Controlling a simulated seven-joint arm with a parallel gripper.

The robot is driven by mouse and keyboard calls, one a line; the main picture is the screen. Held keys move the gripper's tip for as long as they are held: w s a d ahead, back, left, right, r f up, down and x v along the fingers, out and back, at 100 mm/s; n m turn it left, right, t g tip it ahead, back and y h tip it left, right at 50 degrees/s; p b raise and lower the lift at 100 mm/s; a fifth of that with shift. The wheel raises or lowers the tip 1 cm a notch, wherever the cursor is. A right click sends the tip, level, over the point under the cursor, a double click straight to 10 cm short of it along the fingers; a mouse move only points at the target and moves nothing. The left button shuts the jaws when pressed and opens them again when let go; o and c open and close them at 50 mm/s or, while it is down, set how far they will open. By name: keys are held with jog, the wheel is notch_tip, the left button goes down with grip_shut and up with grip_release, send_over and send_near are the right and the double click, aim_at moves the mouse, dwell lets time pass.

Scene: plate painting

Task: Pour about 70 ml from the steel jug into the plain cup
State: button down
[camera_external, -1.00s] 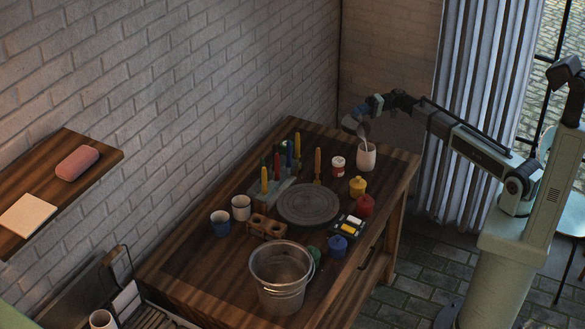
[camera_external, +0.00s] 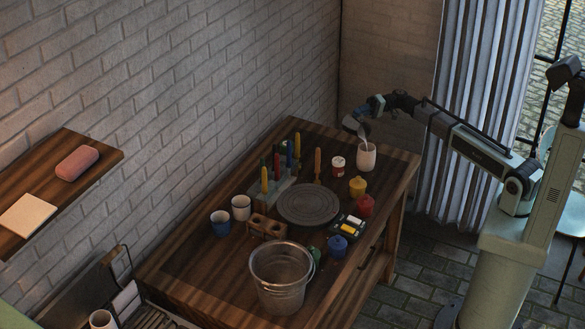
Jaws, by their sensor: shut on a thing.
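My gripper (camera_external: 368,108) is shut on the steel jug (camera_external: 351,124), a small grey vessel held in the air over the far right end of the table. The jug looks tilted. A pale pinkish pot (camera_external: 366,158) stands just below and right of it, with a thin grey shape rising from its mouth; I cannot tell if this is a utensil or liquid. I cannot tell which vessel is the plain cup. Liquid levels are too small to see.
A grey round plate (camera_external: 308,206) lies mid-table. Around it stand a rack of upright tools (camera_external: 283,188), a red-and-white can (camera_external: 338,167), yellow (camera_external: 358,187), red (camera_external: 365,206) and blue (camera_external: 338,247) pots, and a brown holed block (camera_external: 266,229). A metal bucket (camera_external: 281,282) stands in front.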

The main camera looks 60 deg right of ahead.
jog(key=shift+s+a+r+n, duration=0.15)
jog(key=shift+s+a+n, duration=0.2)
jog(key=shift+s, duration=0.1)
dwell(0.5)
jog(key=shift+s+a+r+n, duration=0.1)
jog(key=shift+s+r+n, duration=0.05)
jog(key=shift+n, duration=0.1)
dwell(0.7)
jog(key=w+d+m, duration=0.1)
jog(key=w+f+m, duration=0.1)
jog(key=w+d, duration=0.1)
jog(key=shift+w+d+f+m, duration=0.3)
jog(key=shift+w+m, duration=0.1)
jog(key=shift+w+d+f+m, duration=0.15)
jog(key=shift+f+m, duration=0.1)
jog(key=shift+m, duration=0.25)
jog(key=shift+w+d+r+m, duration=0.15)
jog(key=shift+w+d+m, duration=0.25)
jog(key=shift+m, duration=0.4)
jog(key=shift+a, duration=0.1)
jog(key=shift+w, duration=0.15)
dwell(0.7)
